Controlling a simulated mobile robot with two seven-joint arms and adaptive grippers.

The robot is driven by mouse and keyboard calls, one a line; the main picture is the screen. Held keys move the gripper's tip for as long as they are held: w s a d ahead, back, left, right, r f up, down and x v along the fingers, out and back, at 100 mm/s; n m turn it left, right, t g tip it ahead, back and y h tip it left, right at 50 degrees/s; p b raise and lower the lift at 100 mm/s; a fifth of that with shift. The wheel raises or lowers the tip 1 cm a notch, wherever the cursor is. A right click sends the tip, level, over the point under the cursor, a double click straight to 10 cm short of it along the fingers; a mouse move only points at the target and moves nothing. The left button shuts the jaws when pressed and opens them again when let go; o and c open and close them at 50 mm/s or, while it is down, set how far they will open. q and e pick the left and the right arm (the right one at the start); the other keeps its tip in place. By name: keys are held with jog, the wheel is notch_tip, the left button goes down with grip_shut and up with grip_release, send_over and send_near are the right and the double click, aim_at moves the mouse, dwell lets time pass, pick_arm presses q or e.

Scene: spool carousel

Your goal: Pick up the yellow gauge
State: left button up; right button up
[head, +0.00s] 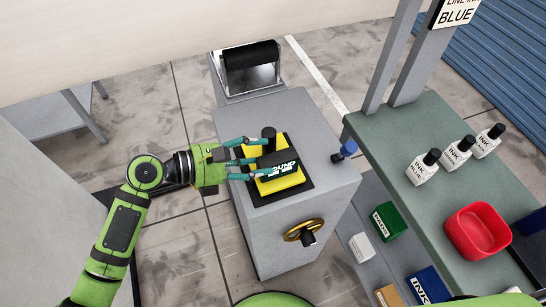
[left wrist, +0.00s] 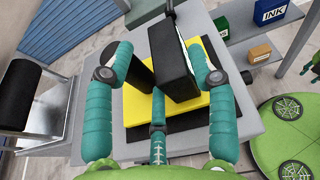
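The yellow gauge (head: 290,181) looks like a flat yellow piece on a black pad (head: 303,187) on top of the grey cabinet (head: 325,180). A black block (head: 280,163) with white lettering, partly reading "OUND", and a black cylinder (head: 268,133) stand at it. In the left wrist view the yellow piece (left wrist: 137,103) lies under the block (left wrist: 178,72). My left gripper (head: 262,156) reaches in from the left, its teal fingers spread around the block. In the left wrist view the fingers (left wrist: 158,65) are apart; contact is unclear.
A black roller (head: 250,54) is behind. The green bench (head: 375,135) at right holds ink bottles (head: 423,167) and a red bin (head: 477,231).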

aim_at(271, 156)
pick_arm(q)
jog(key=x, duration=0.3)
jog(key=shift+w+d, duration=0.15)
jog(key=shift+d, duration=0.25)
jog(key=shift+a, duration=0.2)
jog(key=shift+c, duration=0.8)
grip_shut()
jog(key=shift+r, duration=0.2)
